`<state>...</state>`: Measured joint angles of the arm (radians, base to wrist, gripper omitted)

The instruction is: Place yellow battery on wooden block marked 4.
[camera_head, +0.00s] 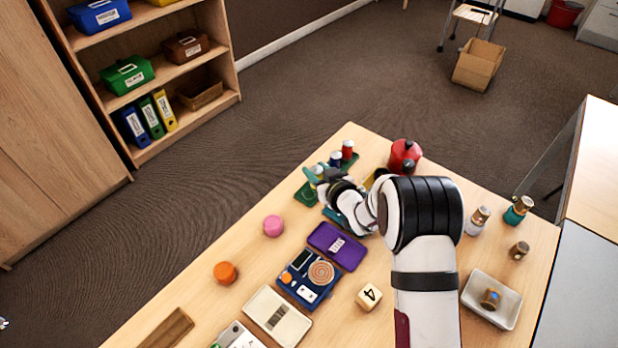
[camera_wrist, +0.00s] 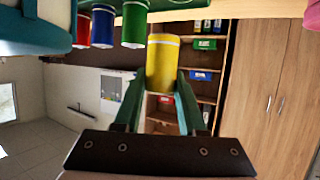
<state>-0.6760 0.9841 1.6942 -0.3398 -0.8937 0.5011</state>
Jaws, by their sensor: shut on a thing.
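The yellow battery (camera_wrist: 162,62) is between the two green fingers of my gripper (camera_wrist: 161,80) in the wrist view, and the gripper is shut on it. In the head view my gripper (camera_head: 327,178) is at the far left part of the table, beside the green battery holder (camera_head: 305,195); I cannot make out the yellow battery there. The wooden block marked 4 (camera_head: 369,297) sits on the table, nearer and to the right of the gripper, with nothing on top.
Red (camera_wrist: 82,30), blue (camera_wrist: 103,26) and green (camera_wrist: 134,24) batteries stand in the holder close to my gripper. A purple case (camera_head: 338,246), a blue kit (camera_head: 308,278) and a white tray (camera_head: 491,299) lie around the block. A red canister (camera_head: 404,156) stands behind my arm.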

